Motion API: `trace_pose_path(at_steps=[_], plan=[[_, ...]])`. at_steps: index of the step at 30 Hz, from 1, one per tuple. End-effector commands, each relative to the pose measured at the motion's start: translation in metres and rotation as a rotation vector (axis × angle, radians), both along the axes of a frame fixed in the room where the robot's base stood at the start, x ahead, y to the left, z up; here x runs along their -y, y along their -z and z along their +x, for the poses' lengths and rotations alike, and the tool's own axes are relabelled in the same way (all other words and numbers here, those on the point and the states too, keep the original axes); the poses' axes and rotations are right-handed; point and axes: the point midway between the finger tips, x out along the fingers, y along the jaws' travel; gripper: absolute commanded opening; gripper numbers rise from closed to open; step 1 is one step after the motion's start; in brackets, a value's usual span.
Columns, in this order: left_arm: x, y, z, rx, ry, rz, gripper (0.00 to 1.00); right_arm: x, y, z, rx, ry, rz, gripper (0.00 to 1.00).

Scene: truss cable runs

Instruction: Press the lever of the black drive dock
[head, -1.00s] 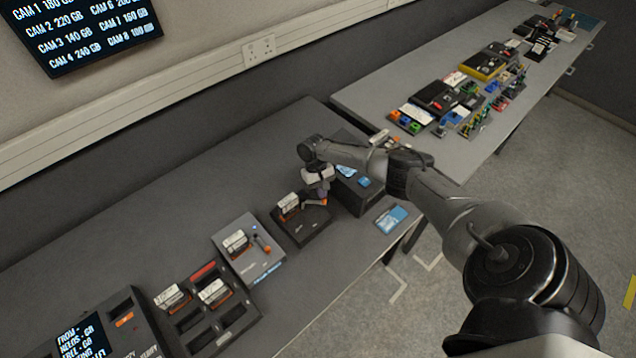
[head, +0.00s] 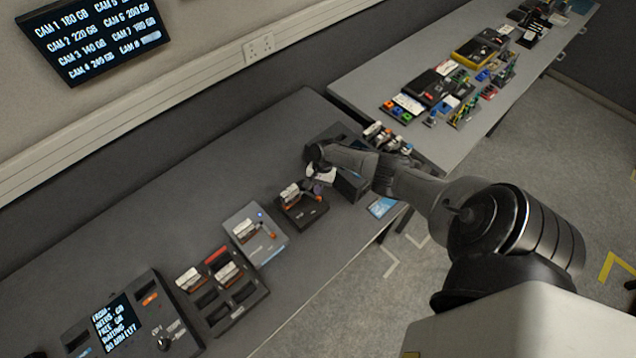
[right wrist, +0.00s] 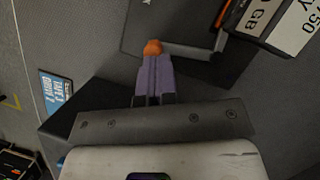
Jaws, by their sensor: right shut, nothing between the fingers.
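The black drive dock (head: 296,216) stands on the grey bench with a white-labelled drive (head: 290,193) in it. Its lever, a dark bar with an orange tip (right wrist: 152,47), shows in the right wrist view. The labelled drive (right wrist: 281,22) is at the top right there. My right gripper (right wrist: 153,75) is shut and empty, its purple fingers together, with the orange tip right at the fingertips. I cannot tell whether they touch. In the head view the right gripper (head: 316,186) is low at the dock's right side, and the arm partly hides it. My left gripper is not in view.
A grey dock (head: 254,234) with a drive and orange-tipped lever stands to the left. Beyond it are a drive tray (head: 240,311) and a console with a screen (head: 115,324). A blue card (head: 381,207) lies near the bench's front edge. A dark box (head: 351,184) stands close right of the gripper.

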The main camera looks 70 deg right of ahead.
Motion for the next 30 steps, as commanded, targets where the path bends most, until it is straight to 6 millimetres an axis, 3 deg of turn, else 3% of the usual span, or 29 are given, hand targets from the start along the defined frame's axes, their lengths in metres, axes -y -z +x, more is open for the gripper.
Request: trace_pose_path(at_steps=[9,30], plan=[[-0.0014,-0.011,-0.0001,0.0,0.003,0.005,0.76,-0.005,0.0,-0.0007,-0.001,0.072,0.001,0.0],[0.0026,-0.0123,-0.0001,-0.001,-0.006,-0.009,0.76,-0.0059,0.0011,-0.0006,-0.001,0.088,0.0,0.0]])
